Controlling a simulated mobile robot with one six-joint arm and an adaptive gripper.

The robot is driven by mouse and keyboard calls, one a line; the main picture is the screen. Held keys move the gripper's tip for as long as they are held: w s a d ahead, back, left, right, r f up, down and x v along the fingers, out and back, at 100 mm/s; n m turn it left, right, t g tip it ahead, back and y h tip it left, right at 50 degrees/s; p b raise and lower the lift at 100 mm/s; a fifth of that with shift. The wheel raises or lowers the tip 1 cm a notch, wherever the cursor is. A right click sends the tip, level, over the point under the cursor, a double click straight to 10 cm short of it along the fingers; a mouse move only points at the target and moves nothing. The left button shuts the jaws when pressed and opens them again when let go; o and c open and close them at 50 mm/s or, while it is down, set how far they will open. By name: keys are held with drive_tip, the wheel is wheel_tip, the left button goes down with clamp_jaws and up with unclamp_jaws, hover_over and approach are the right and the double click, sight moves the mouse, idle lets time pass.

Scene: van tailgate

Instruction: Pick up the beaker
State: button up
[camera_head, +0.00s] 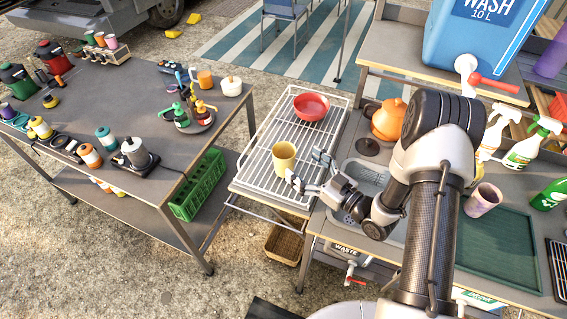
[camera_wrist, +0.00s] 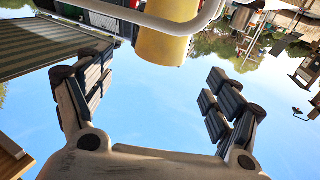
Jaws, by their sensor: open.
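The beaker is not between the fingers in the head view. In the wrist view the yellow beaker (camera_wrist: 162,45) shows at the top middle, partly behind a pale metal rail. The open fingers (camera_wrist: 157,85) stand on either side below it, with clear space between them.
A red bowl (camera_head: 311,106) sits at the rack's back. An orange kettle (camera_head: 388,120) and a sink (camera_head: 362,178) are to the right. A mottled pinkish cup (camera_head: 482,200) stands farther right by a green tray (camera_head: 497,248). A cluttered grey table (camera_head: 150,85) is at left.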

sight(276, 145)
drive_tip(key=b+x, duration=0.1)
drive_tip(key=x, duration=0.7)
drive_tip(key=shift+a+f+b, duration=0.1)
drive_tip(key=shift+b, duration=0.2)
drive_tip(key=shift+c, duration=0.5)
drive_tip(key=c, duration=1.1)
